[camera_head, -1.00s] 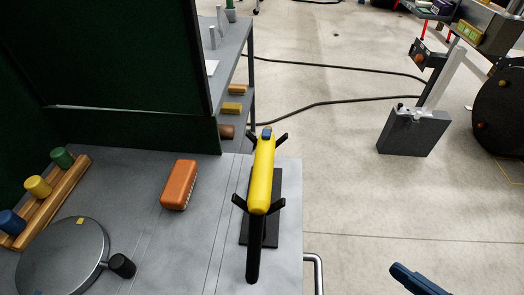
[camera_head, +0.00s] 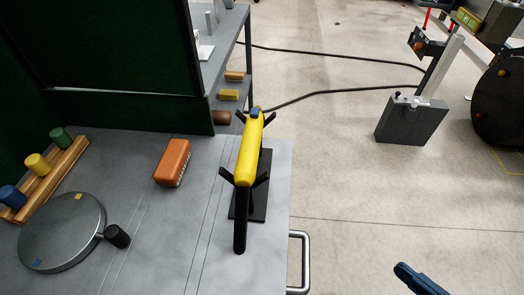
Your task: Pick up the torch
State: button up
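The torch (camera_head: 249,150) has a yellow body with a blue piece at its far end and a dark tube running toward me at its near end. It lies in the forked black arms of a stand whose dark base plate (camera_head: 261,188) is on the grey bench top, near its right edge.
An orange brush (camera_head: 173,162) lies left of the torch. A round grey turntable (camera_head: 62,235) and a wooden rack (camera_head: 62,168) with coloured knobs stand farther left. A dark green screen (camera_head: 110,50) rises behind. A metal handle (camera_head: 304,262) sticks out at the bench's right side.

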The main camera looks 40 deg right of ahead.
aim_at(246, 169)
jog(key=k+j, duration=0.2)
jog(key=k, duration=0.15)
jog(key=k+j+z, duration=0.1)
jog(key=k, duration=0.25)
jog(key=k+j, duration=0.2)
jog(key=k, duration=0.2)
jog(key=j+z, duration=0.05)
